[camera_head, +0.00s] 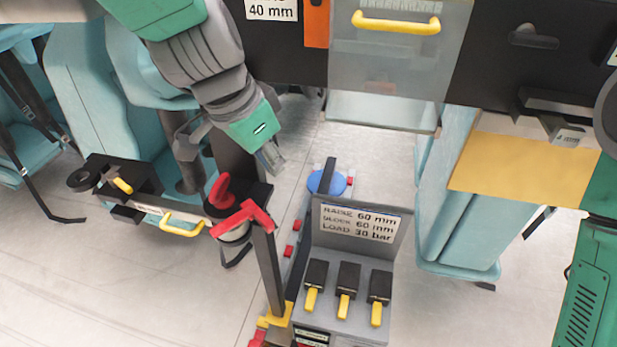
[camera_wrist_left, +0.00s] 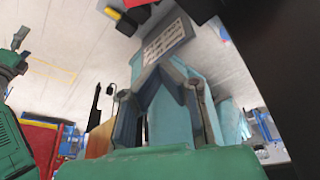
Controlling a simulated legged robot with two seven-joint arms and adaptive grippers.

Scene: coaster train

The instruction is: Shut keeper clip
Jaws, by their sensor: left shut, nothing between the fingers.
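My left gripper (camera_head: 272,158) comes down from the upper left in the head view, with a green palm and grey fingers. It is shut and empty, in the air above the red-topped post. In the left wrist view its fingers (camera_wrist_left: 160,72) close together in front of a pale label plate. I cannot tell for certain which part is the keeper clip. A red hooked lever (camera_head: 221,190) stands on a black block, below and left of the gripper. My right gripper cannot be made out.
A grey console (camera_head: 385,267) with a label plate (camera_head: 359,222) and several yellow-tipped black levers stands below right. A blue disc (camera_head: 326,182) lies behind it. A clear panel with a yellow handle (camera_head: 396,22) hangs above. Teal seats (camera_head: 97,95) stand left. Pale floor shows between.

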